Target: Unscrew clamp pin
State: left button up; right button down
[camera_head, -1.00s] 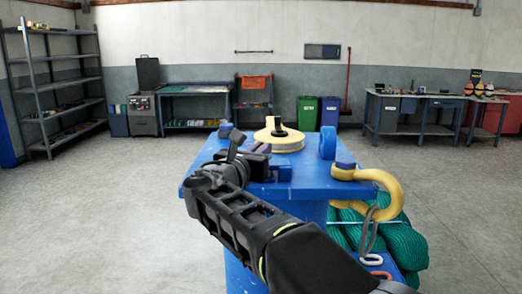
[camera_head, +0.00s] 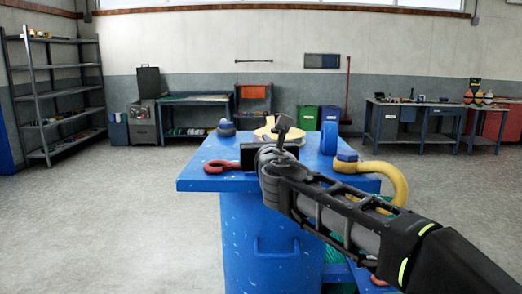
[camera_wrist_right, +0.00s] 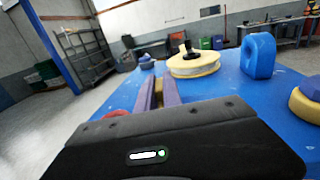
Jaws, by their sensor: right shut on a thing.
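My right gripper (camera_head: 279,136) is over the top of a blue stand (camera_head: 203,184), in front of a pale yellow spool (camera_head: 262,131). In the right wrist view its two purplish fingers (camera_wrist_right: 158,92) are close together with a small yellowish piece between them. It is mostly hidden, and I cannot tell if it is the clamp pin. A yellow shackle (camera_head: 390,178) with a blue bolt head (camera_head: 346,156) sits at the stand's right edge, partly behind my arm. A red hook-like piece (camera_head: 222,166) lies left of the gripper. My left gripper is not in view.
A blue upright lug (camera_head: 329,138) and a blue knob (camera_head: 226,128) stand on the stand's top. Green netting (camera_head: 340,274) shows low behind my arm. Shelves (camera_head: 60,90) and benches (camera_head: 415,120) line the far walls. The floor around the stand is clear.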

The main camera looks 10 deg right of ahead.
jog(key=shift+f+n+y, duration=0.1)
jog(key=shift+n+y, duration=1.3)
jog(key=shift+y, duration=0.8)
jog(key=shift+d+y, duration=0.1)
jog(key=shift+y, duration=0.4)
jog(key=shift+n, duration=0.4)
jog(key=shift+w+n+g+y+p, duration=0.1)
jog(key=shift+n+g+y+p, duration=0.5)
jog(key=shift+y, duration=0.5)
jog(key=shift+n+g+y+p, duration=0.2)
jog(key=shift+n+g+y, duration=0.2)
jog(key=shift+n+y, duration=0.55)
jog(key=n+g+y+p, duration=0.2)
jog(key=n+g+y, duration=0.1)
jog(key=y, duration=0.1)
jog(key=shift+y+p, duration=0.3)
jog(key=shift+y, duration=0.05)
jog(key=shift+n+g+y+p, duration=1)
jog(key=shift+n+g+p, duration=0.1)
jog(key=shift+g, duration=0.1)
jog(key=shift+n+g+y+p, duration=0.4)
jog(key=shift+n+g+p, duration=0.05)
jog(key=shift+g, duration=0.25)
jog(key=shift+f, duration=0.1)
